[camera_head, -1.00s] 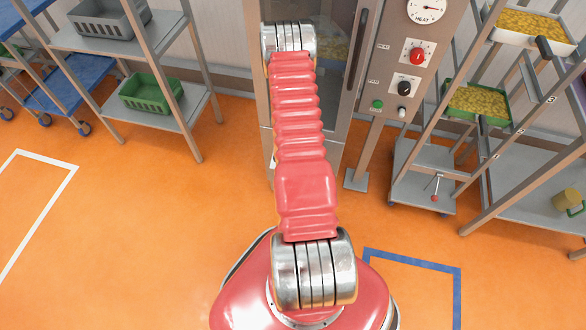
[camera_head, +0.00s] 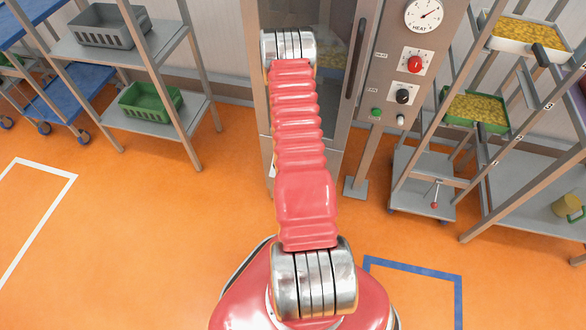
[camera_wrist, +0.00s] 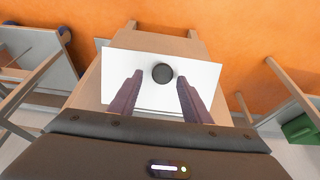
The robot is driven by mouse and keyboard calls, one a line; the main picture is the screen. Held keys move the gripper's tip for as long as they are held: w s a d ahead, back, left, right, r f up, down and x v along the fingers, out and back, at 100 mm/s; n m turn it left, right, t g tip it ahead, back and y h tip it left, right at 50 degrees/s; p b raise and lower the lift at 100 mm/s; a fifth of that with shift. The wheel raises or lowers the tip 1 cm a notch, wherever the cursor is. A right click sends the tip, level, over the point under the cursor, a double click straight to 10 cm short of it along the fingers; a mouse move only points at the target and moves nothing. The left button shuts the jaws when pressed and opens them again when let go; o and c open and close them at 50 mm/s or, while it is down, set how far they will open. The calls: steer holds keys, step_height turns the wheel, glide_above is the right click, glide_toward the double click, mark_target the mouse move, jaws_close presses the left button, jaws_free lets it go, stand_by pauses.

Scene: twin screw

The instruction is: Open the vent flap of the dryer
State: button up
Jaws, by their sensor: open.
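The dryer (camera_head: 262,110) is a tall grey cabinet with a glass door, behind my raised arm in the head view. In the wrist view I look down on its beige top (camera_wrist: 178,45). A white rectangular plate, seemingly the vent flap (camera_wrist: 118,75), lies there with a round black knob (camera_wrist: 163,73) on it. My gripper (camera_wrist: 160,77) is open over the plate, with a fingertip on either side of the knob in the picture. I cannot tell its height above the knob or whether the fingers touch it. My gripper is out of the head view.
A control panel with a heat gauge (camera_head: 424,14), a red knob (camera_head: 415,64) and a black knob (camera_head: 403,96) stands right of the door. Racks with yellow-filled trays (camera_head: 476,107) stand farther right. Shelves with a green crate (camera_head: 150,101) stand left. Orange floor between is clear.

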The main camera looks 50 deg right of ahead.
steer(key=v, duration=1.3)
steer(key=shift+s, duration=0.1)
stand_by(0.3)
steer(key=shift+a, duration=0.1)
steer(key=s+a+r+n+y, duration=0.15)
steer(key=a+y, duration=0.25)
steer(key=a, duration=0.5)
steer(key=a+r+n+t, duration=0.1)
steer(key=a+r+n, duration=0.3)
steer(key=a+r, duration=0.5)
steer(key=a+r+n+t, duration=0.1)
steer(key=a+r+n, duration=0.3)
steer(key=r, duration=1.5)
steer(key=s+a+r+n+t, duration=0.1)
steer(key=a+r+n, duration=0.3)
steer(key=a+r, duration=0.9)
steer(key=shift+a+r+t, duration=0.4)
steer(key=shift+r+t, duration=0.1)
steer(key=shift+r, duration=0.35)
